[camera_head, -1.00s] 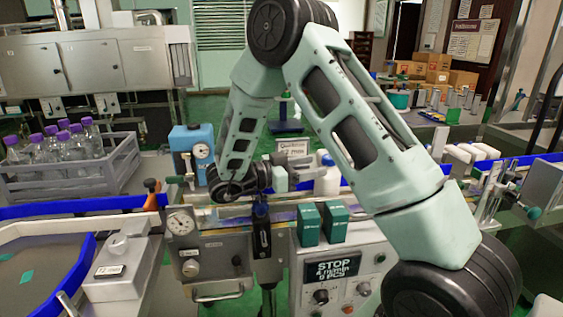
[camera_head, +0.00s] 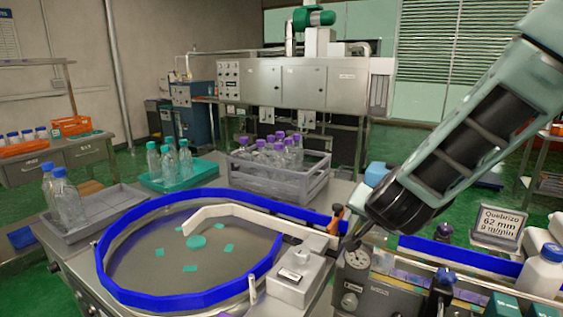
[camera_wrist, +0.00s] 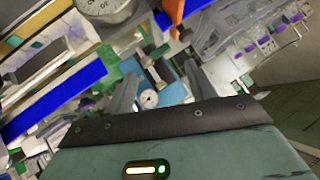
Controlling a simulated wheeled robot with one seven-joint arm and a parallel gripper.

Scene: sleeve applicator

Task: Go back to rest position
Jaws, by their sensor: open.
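My arm reaches in from the upper right of the head view and ends in a dark wrist joint near the centre right, above the machine beside the round table. My gripper is small and mostly hidden there. In the wrist view my gripper (camera_wrist: 158,84) shows two grey fingers spread apart beyond a dark bar. I see nothing held between them. A small round gauge (camera_wrist: 149,99) and a blue block (camera_wrist: 173,93) show beyond the fingers.
A round table with a blue rim (camera_head: 180,298) fills the left front. A grey crate (camera_head: 270,185) of purple-capped bottles stands behind it. A white bottle (camera_head: 541,272) and a sign (camera_head: 498,226) stand at the right. A gauge (camera_head: 357,257) sits below my wrist.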

